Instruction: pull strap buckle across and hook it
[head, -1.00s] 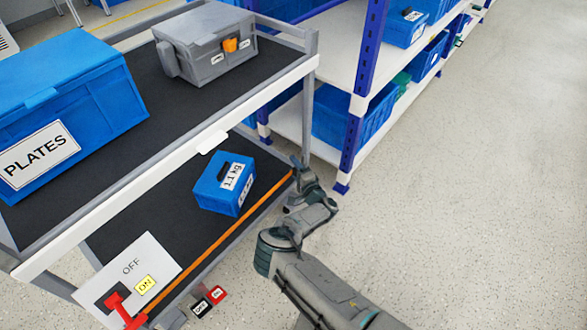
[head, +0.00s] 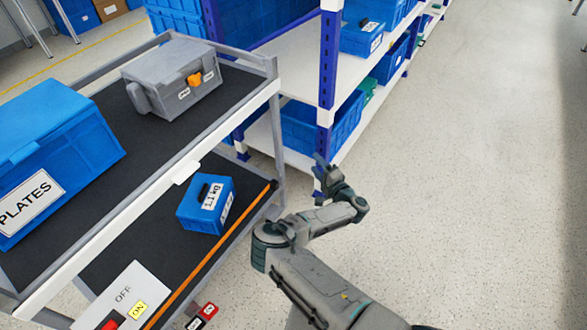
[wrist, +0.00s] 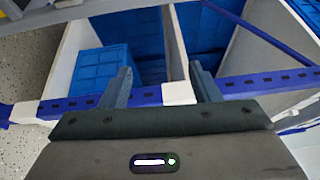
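The orange strap (head: 208,258) runs straight along the open side of the cart's lower shelf, from the lower left to the right corner post. Its buckle is too small to make out, and I cannot tell whether its right end is hooked at the post. My gripper (head: 323,176) is to the right of that post, clear of the strap, in front of the blue rack upright. In the wrist view my gripper (wrist: 161,78) has its two fingers wide apart with nothing between them. The strap does not show in the wrist view.
A blue box with a weight label (head: 206,204) sits on the lower shelf behind the strap. The upper shelf carries the PLATES box (head: 55,150) and a grey case (head: 172,80). A rack (head: 327,70) with blue bins stands behind my gripper. The floor at right is clear.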

